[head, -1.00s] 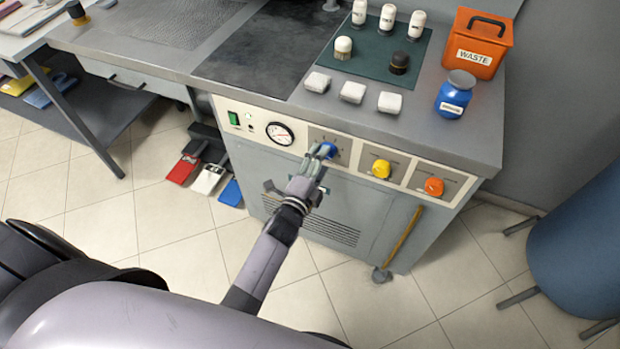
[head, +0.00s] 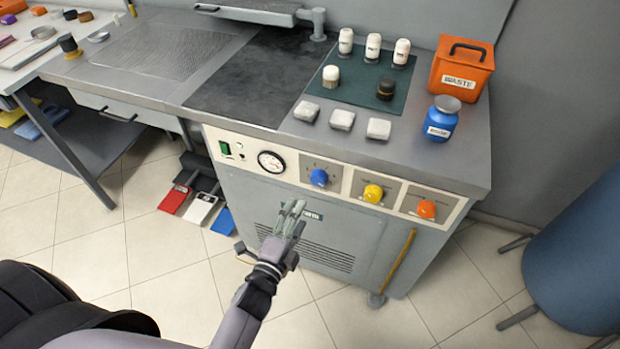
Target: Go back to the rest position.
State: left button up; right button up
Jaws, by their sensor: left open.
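My left gripper (head: 290,217) is open and empty in front of the grey front panel of the machine (head: 375,246), below its control strip. It is apart from the blue knob (head: 319,178), which sits above and to the right of the fingertips. A yellow knob (head: 373,193) and an orange knob (head: 427,209) sit farther right on the strip. My right gripper is not in view.
The machine's top bears a green mat (head: 361,106), white blocks (head: 341,119), a blue jar (head: 441,119) and an orange waste bin (head: 462,68). Red, white and blue pedals (head: 200,208) are at lower left. A blue barrel (head: 577,255) stands at right. Floor is clear in front.

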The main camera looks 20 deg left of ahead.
pick_arm(q)
jog(key=s+d+f+n+g, duration=0.1)
jog(key=s+f+n+g, duration=0.4)
jog(key=f, duration=0.8)
jog(key=s+f+n+g, duration=0.2)
jog(key=s+f, duration=0.4)
jog(key=f, duration=0.6)
jog(key=s+a+f+n+g, duration=0.2)
jog(key=s+f, duration=0.3)
jog(key=s, duration=0.4)
jog(key=s+a+f+n+g, duration=0.2)
jog(key=s+f+g, duration=0.2)
jog(key=s, duration=0.5)
jog(key=s+a+f+n+g+y, duration=0.1)
jog(key=s+a+f+n+g, duration=0.1)
jog(key=s+f, duration=0.5)
jog(key=s+n+g, duration=0.1)
jog(key=s, duration=0.1)
jog(key=shift+s+a+f, duration=0.25)
jog(key=shift+s+a, duration=0.05)
jog(key=shift+s, duration=0.1)
